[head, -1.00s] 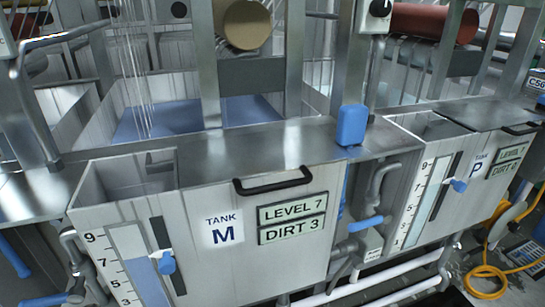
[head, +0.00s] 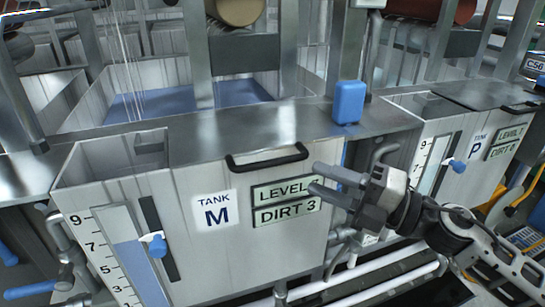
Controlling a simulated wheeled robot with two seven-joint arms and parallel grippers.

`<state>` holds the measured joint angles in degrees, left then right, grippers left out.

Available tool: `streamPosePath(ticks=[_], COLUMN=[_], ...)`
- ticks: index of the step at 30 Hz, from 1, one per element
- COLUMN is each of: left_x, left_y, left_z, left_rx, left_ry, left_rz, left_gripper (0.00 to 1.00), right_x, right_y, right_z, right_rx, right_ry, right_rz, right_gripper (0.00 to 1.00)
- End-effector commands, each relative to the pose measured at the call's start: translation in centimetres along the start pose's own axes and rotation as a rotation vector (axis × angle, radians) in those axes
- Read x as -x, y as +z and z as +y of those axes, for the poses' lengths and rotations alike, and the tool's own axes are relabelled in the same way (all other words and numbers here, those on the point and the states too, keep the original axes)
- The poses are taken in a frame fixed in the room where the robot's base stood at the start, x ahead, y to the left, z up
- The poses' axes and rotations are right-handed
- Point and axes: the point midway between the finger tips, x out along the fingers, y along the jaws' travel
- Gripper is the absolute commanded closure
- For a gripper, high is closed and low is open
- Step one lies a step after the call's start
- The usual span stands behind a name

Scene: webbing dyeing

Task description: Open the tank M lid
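Tank M (head: 190,240) stands in front of me, with its "TANK M" label, a level scale and the "LEVEL" and "DIRT 3" plates on its front wall. Its metal lid (head: 230,133) lies flat over the right part of the tank top. A black bar handle (head: 268,158) is at the lid's front edge. My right gripper (head: 316,180) is in front of the tank, right of and a little below the handle, apart from it in the picture. Its two fingers point left with a gap between them, and it partly covers the level plate. My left gripper is not in view.
A blue block (head: 349,102) stands at the right end of the metal top. Tank P (head: 450,150) is at the right, with pipes between the tanks. Metal posts rise behind the lid.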

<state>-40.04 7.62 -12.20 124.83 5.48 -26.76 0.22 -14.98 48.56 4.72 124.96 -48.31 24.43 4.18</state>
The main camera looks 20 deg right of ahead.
Motion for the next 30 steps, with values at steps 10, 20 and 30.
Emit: streamPosePath(ticks=[10,20,30], left_x=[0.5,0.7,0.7], left_y=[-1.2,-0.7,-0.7], left_z=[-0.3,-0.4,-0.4], left_rx=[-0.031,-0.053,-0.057], left_ry=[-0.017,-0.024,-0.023], left_rz=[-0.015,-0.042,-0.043], left_gripper=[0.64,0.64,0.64], right_x=[-6.3,-9.6,-9.7], right_y=[0.2,0.0,0.0], right_z=[0.5,0.1,-0.1], right_rx=[-0.001,-0.003,-0.003], right_ry=[0.004,0.001,0.0], right_rz=[-0.003,-0.002,-0.002], right_gripper=[0.66,0.66,0.8])
